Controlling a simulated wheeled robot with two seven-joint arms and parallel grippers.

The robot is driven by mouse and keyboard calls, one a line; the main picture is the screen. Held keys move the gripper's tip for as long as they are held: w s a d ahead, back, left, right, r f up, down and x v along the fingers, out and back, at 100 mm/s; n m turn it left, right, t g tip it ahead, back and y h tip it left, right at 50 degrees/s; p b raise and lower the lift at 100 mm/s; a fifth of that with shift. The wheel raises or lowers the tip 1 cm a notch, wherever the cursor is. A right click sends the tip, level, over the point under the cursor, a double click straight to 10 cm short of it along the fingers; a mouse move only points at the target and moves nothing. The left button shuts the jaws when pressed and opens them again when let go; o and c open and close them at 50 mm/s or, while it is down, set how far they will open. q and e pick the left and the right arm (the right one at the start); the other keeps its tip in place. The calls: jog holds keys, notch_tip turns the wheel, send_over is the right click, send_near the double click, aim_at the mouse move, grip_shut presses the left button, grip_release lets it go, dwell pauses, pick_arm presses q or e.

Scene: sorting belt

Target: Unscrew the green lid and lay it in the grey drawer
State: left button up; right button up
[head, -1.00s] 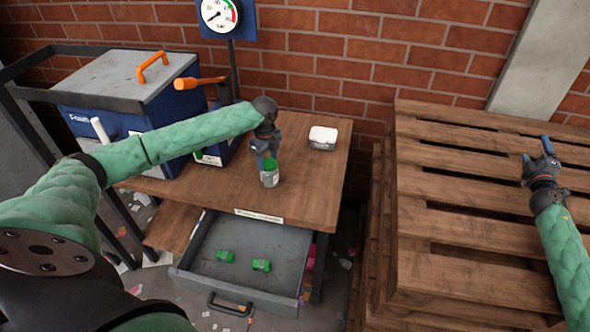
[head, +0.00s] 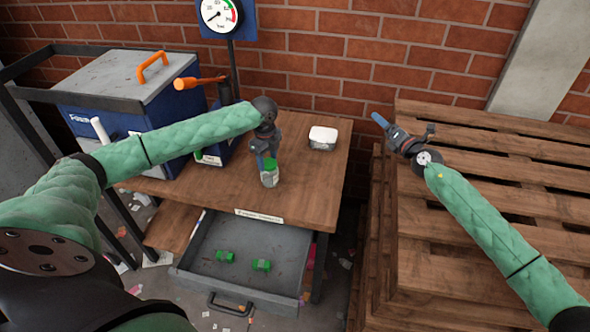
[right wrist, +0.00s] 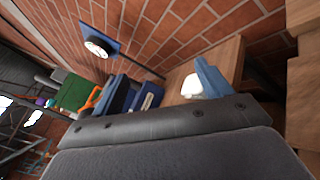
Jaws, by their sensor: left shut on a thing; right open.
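A small clear jar (head: 269,179) with a green lid (head: 269,164) stands upright on the wooden table. My left gripper (head: 268,158) comes down from above and is shut on the green lid; its fingers hide part of it. My right gripper (head: 381,126) is open and empty, to the right of the table near the pallets. In the right wrist view a blue finger (right wrist: 211,78) shows in front of the table.
A white-topped container (head: 323,138) stands at the table's back right. A blue machine (head: 125,110) with orange handles fills the back left. Stacked wooden pallets (head: 480,240) stand at the right. The table's front right is clear.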

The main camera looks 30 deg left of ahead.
jog(key=s+a+f+n+g, duration=0.2)
jog(key=s+a+n, duration=0.25)
jog(key=a, duration=0.25)
jog(key=s+a+f+n+g, duration=0.2)
jog(key=s+a+n+g, duration=0.1)
jog(key=s+a, duration=0.25)
jog(key=n+g+h, duration=0.1)
jog(key=n+g, duration=0.3)
jog(key=n, duration=0.3)
send_near(275, 166)
jog(key=a, duration=0.1)
jog(key=x, duration=1.2)
jog(key=shift+f, duration=0.25)
jog(key=shift+c, duration=0.3)
pick_arm(q)
jog(key=shift+c, duration=0.2)
pick_arm(e)
jog(key=c, duration=0.7)
pick_arm(q)
jog(key=shift+o, duration=0.2)
pick_arm(e)
jog(key=o, duration=0.8)
jog(key=shift+c, duration=0.2)
jog(key=shift+d, duration=0.1)
jog(key=v, duration=1.2)
jog(key=shift+r, duration=0.2)
